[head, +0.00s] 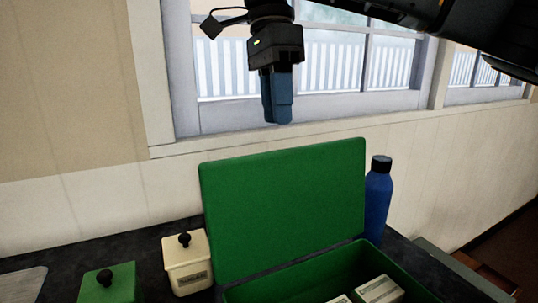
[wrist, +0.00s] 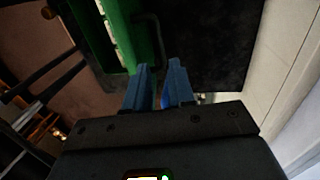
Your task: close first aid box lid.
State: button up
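The first aid box (head: 405,277) is green and stands open on the dark counter. Its lid (head: 285,205) is raised, leaning slightly back, with its broad inner face toward the head camera. Part of the green box (wrist: 93,35) also shows at the upper left of the wrist view. My gripper (head: 278,118) hangs with its blue fingers pointing down, above the lid's top edge and apart from it. The fingers (wrist: 161,68) show a narrow gap in the wrist view, and nothing is clearly held between them. The box's front is cut off by the head view.
White packs (head: 378,290) lie inside the box. A blue bottle (head: 377,205) with a black cap stands just right of the lid. A cream canister (head: 187,264) and a green one (head: 110,286) stand to the left. A window (head: 330,60) and wall are behind.

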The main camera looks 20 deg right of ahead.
aim_at(280, 153)
jog(key=f, duration=0.3)
jog(key=s+f, duration=0.1)
jog(key=f, duration=0.3)
jog(key=shift+s+f, duration=0.2)
jog(key=shift+f, duration=0.05)
grip_shut()
dwell(0.3)
